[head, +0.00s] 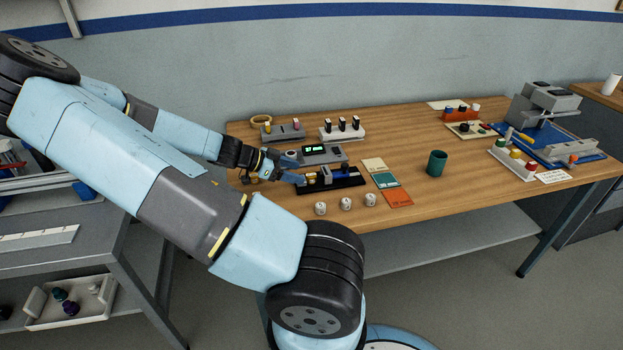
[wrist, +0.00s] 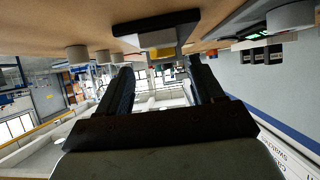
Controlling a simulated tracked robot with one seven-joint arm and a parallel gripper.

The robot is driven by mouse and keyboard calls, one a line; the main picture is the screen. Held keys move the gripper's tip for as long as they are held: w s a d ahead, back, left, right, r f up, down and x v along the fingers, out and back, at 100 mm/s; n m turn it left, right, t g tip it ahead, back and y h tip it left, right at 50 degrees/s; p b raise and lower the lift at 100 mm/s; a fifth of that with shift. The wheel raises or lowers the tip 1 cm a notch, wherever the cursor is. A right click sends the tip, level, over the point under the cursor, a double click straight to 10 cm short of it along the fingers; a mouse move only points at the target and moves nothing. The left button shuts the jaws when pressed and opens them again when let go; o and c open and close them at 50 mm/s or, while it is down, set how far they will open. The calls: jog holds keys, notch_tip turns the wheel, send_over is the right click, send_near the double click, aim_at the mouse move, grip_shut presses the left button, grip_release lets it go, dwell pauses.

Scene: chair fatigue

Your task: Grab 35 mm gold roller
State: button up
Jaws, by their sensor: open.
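My gripper (head: 290,169) is over the left part of the wooden table in the head view, its two blue fingers apart and nothing visible between them. In the wrist view the open gripper (wrist: 160,68) points at the table, which shows upside down. A small gold piece (head: 312,178) sits at the left part of a black fixture (head: 345,182), just right of my fingertips. In the wrist view a yellow-gold piece (wrist: 161,52) shows on a dark-based fixture between and beyond the fingers. Its size cannot be read, and I cannot tell for sure that it is the 35 mm roller.
Three white cylinders (head: 346,203) stand along the table's front edge. A grey device with a green display (head: 318,150) is behind the fixture. Bare table lies around the cup.

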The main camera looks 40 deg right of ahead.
aim_at(310, 175)
jog(key=shift+x, duration=2.45)
jog(key=shift+w+d+r, duration=0.1)
jog(key=shift+c, duration=0.3)
grip_shut()
